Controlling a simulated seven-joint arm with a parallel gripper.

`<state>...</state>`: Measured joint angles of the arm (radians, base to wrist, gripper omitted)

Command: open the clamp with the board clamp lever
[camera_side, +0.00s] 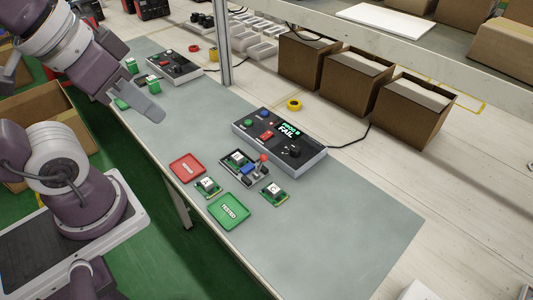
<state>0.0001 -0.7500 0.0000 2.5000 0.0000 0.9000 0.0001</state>
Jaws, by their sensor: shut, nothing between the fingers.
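The clamp fixture (257,180) sits on the grey mat in front of the test box. It holds a green board (237,158) with a pale chip and has a blue part (248,169) beside it. The board clamp lever (264,158) has a red tip and stands at the fixture's right. Whether the clamp is open or closed is too small to tell. My gripper (157,115) is shut and empty, above the mat's left edge, up and left of the fixture and well apart from it.
The test box (280,138) shows "FAIL" on its screen, behind the fixture. A red tray (187,168) and a green "TESTED" tray (229,211) lie near two loose boards (208,187) (273,194). A metal post (224,45) stands behind. The mat's right part is clear.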

